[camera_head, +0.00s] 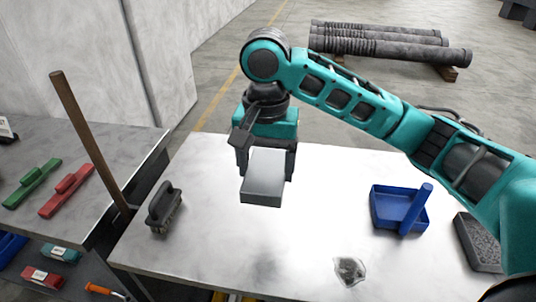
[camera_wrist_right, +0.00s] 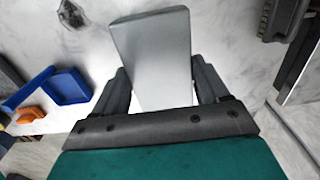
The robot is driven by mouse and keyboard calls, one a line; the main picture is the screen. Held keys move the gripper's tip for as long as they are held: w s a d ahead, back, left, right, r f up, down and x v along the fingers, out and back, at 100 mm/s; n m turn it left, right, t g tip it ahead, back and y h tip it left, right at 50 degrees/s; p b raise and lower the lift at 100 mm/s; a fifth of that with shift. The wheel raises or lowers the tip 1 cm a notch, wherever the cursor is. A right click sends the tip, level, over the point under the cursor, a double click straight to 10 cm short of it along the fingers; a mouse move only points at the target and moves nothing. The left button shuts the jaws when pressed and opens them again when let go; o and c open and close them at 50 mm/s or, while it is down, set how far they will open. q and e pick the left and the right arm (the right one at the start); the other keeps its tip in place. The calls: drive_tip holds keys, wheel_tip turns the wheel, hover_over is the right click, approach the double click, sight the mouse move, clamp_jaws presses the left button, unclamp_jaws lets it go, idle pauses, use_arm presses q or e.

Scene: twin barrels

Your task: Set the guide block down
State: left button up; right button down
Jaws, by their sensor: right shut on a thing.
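The guide block (camera_head: 263,186) is a plain grey rectangular block. My right gripper (camera_head: 266,165) is shut on it, over the left-middle part of the metal table (camera_head: 300,235) in the head view. In the right wrist view the block (camera_wrist_right: 158,55) sits between the two fingers (camera_wrist_right: 162,88) and juts out past them. The height of the block above the table is hard to tell; no contact with the surface is clearly visible. My left gripper does not show in either view.
A dark brush (camera_head: 164,208) stands left of the block. A blue dustpan (camera_head: 398,208) and a grey speckled tray (camera_head: 480,243) lie at the right. A small dark patch of debris (camera_head: 349,270) lies near the front. The table between block and dustpan is clear.

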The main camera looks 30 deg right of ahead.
sight(266, 169)
wheel_tip(266, 169, down, 15)
drive_tip(key=shift+w, duration=0.15)
idle(0.6)
drive_tip(key=shift+f, duration=0.15)
unclamp_jaws()
drive_tip(key=shift+f, duration=0.15)
wheel_tip(266, 169, up, 12)
drive_tip(key=shift+r, duration=0.15)
idle(0.4)
idle(0.4)
